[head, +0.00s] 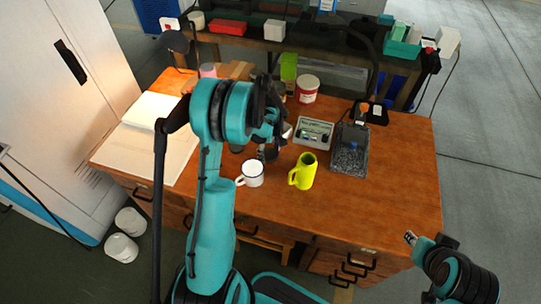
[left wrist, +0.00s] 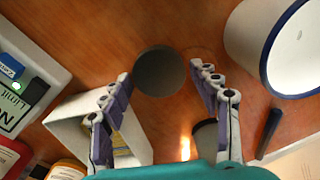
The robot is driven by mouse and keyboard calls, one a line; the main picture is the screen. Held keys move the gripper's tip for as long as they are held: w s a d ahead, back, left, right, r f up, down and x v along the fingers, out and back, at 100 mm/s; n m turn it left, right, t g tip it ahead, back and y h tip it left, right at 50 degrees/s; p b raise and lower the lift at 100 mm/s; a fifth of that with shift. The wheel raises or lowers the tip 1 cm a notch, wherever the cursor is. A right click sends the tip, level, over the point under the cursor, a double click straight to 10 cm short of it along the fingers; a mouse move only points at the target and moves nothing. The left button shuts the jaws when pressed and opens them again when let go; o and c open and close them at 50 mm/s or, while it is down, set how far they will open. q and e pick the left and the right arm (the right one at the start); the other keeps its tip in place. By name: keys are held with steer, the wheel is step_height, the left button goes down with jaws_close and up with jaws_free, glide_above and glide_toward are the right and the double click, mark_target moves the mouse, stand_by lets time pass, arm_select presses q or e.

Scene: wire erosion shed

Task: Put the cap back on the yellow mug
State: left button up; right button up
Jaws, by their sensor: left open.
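The yellow mug (head: 303,172) stands upright on the wooden desk, its handle to the left. Its rim shows no cap on it. In the left wrist view a dark grey round disc (left wrist: 160,72), which looks like the cap, lies on the desk ahead of and between the fingertips. My left gripper (head: 268,153) is open and empty above the desk, behind the white mug; its spread fingers show in the wrist view (left wrist: 160,78). The yellow mug is outside that view. My right gripper (head: 410,238) is at the desk's right front edge, too small to judge.
A white mug with a blue rim (head: 252,174) stands left of the yellow mug, and close by in the wrist view (left wrist: 255,45). The front desk strip is clear.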

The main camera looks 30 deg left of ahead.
mark_target(270, 154)
arm_select(q)
steer(key=c, duration=0.9)
steer(key=shift+o, duration=0.2)
step_height(270, 154, up, 10)
steer(key=p, duration=0.3)
